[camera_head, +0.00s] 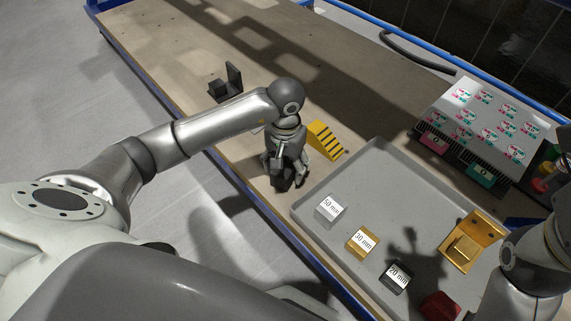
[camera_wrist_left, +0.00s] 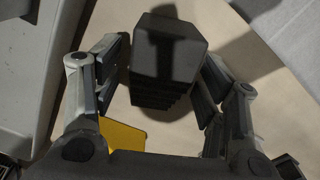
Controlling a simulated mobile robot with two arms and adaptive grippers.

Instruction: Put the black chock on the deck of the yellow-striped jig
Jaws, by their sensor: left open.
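The black chock (camera_wrist_left: 168,65) is a dark block with a stepped side. In the left wrist view it stands between the two fingers of my left gripper (camera_wrist_left: 165,95), with gaps on both sides. In the head view my left gripper (camera_head: 286,174) points down at the table's near edge, open, and mostly hides the chock (camera_head: 283,184). A yellow wedge-shaped piece with black stripes (camera_head: 325,140) stands just right of the gripper; its yellow face shows in the left wrist view (camera_wrist_left: 122,135). I cannot tell whether this piece is the jig; no other yellow-striped thing shows. My right gripper is out of view.
A grey tray (camera_head: 385,185) to the right holds labelled 50 mm (camera_head: 329,208), 30 mm (camera_head: 362,241) and 20 mm (camera_head: 396,276) blocks, a gold bracket (camera_head: 472,238) and a red piece (camera_head: 440,306). A black bracket (camera_head: 234,77) stands behind my left arm. A stickered panel (camera_head: 485,120) stands back right.

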